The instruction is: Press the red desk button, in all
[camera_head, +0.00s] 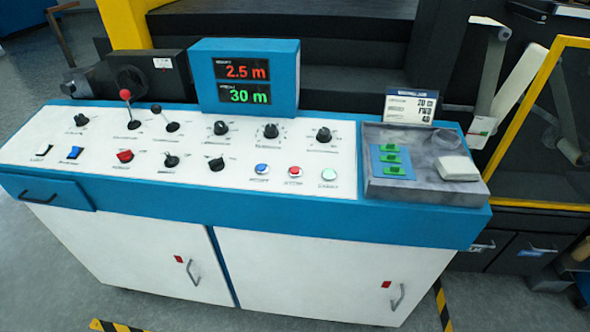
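The red desk button (295,171) is a small round push button on the white top of the control desk (330,158), in the front row right of the middle. A blue round button (262,169) is on its left and a pale green-white round button (329,174) on its right. I cannot tell whether the red button is pressed in. Nothing covers it. My gripper is not in view.
A display (244,80) at the back reads 2.5 m in red and 30 m in green. A grey tray (420,190) sits at right. The air above the buttons is clear.

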